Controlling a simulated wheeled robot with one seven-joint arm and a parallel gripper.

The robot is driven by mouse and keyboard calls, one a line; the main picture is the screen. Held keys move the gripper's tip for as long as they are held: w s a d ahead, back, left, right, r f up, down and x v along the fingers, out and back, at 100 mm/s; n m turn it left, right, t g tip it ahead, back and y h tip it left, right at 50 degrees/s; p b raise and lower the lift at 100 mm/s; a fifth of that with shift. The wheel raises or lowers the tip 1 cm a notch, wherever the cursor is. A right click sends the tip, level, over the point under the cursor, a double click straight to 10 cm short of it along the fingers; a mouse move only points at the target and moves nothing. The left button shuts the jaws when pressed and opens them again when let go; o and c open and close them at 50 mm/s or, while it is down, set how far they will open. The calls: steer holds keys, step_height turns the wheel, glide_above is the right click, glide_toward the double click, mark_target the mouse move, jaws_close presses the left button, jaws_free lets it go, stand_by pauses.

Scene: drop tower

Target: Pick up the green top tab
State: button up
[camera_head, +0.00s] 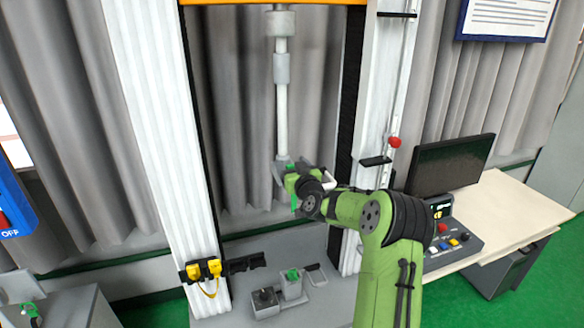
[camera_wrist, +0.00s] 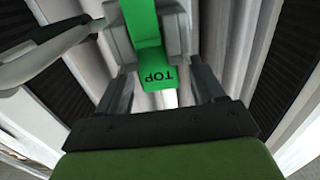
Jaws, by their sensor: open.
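The green top tab (camera_wrist: 157,76), marked "TOP", hangs in the upper middle of the wrist view, its lettered end toward my gripper. My gripper (camera_wrist: 170,85) is open, with one finger on each side of the tab; I cannot tell whether either finger touches it. In the head view, my gripper (camera_head: 290,172) is at the lower end of the pale vertical rod (camera_head: 282,110). A small strip of green (camera_head: 294,200) shows just below it there, and my arm hides much of that spot.
White columns (camera_head: 150,120) flank the rod. A monitor (camera_head: 450,165) and control box (camera_head: 447,232) stand on the desk at right.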

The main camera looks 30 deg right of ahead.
steer(key=shift+w, duration=0.15)
steer(key=shift+s+a, duration=0.1)
steer(key=shift+s, duration=0.15)
steer(key=shift+c, duration=0.9)
steer(key=c, duration=0.9)
steer(key=shift+o, duration=0.2)
